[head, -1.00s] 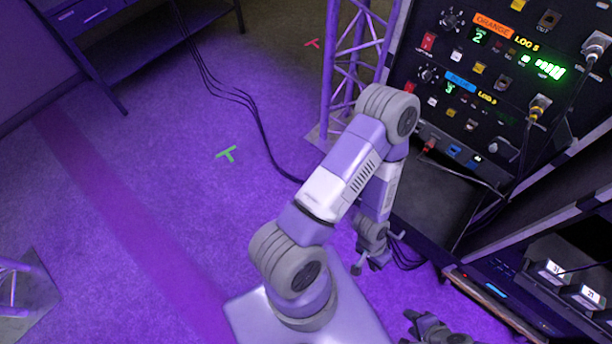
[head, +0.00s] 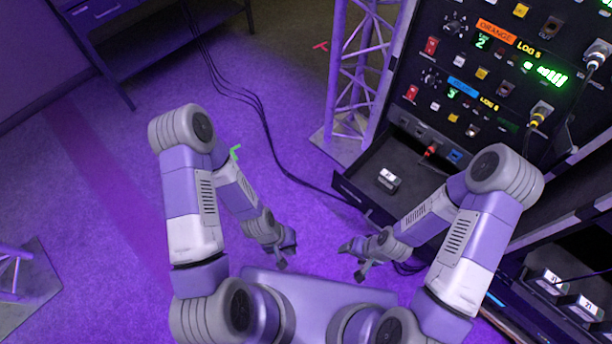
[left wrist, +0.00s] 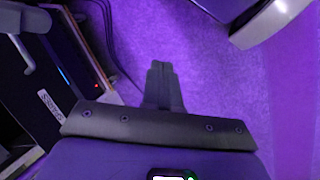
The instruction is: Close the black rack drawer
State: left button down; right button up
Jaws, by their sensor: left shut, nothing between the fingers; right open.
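The black rack drawer (head: 352,200) stands pulled out from the lower part of the black rack in the head view. A small dark box with a white label (head: 388,179) lies inside it. My left gripper (head: 283,262) is shut and empty, over the purple floor to the left of the drawer front and apart from it. Its closed fingers also show in the left wrist view (left wrist: 163,85). My right gripper (head: 350,262) is open and empty, below the drawer front in the picture. My right forearm hides the drawer's right part.
The rack (head: 470,90) carries lit panels and plugged cables. A truss tower (head: 350,90) stands just left of the drawer. At lower right are labelled boxes (head: 552,282). Black cables (head: 262,125) cross the floor.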

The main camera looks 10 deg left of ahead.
pick_arm(q)
jog(key=s+d+n+g+h, duration=0.3)
jog(key=s+n+g, duration=0.1)
jog(key=s+n, duration=0.4)
jog(key=w+d+r+n+h, duration=0.2)
jog(key=d+n+h, duration=0.35)
jog(key=n, duration=0.45)
jog(key=n+t+y+b, duration=0.2)
jog(key=n+t+y, duration=0.1)
jog(key=n+t, duration=1.9)
send_near(336, 172)
jog(key=w+n+g, duration=0.1)
jog(key=w+d+r+n, duration=0.1)
jog(key=w, duration=0.1)
jog(key=w+d+n+g, duration=0.1)
jog(key=w, duration=0.1)
jog(key=shift+w+d+r+g, duration=0.25)
jog(key=shift+r+g, duration=0.05)
jog(key=shift+w+d+r, duration=0.1)
jog(key=shift+w+d, duration=0.1)
jog(key=shift+w, duration=0.1)
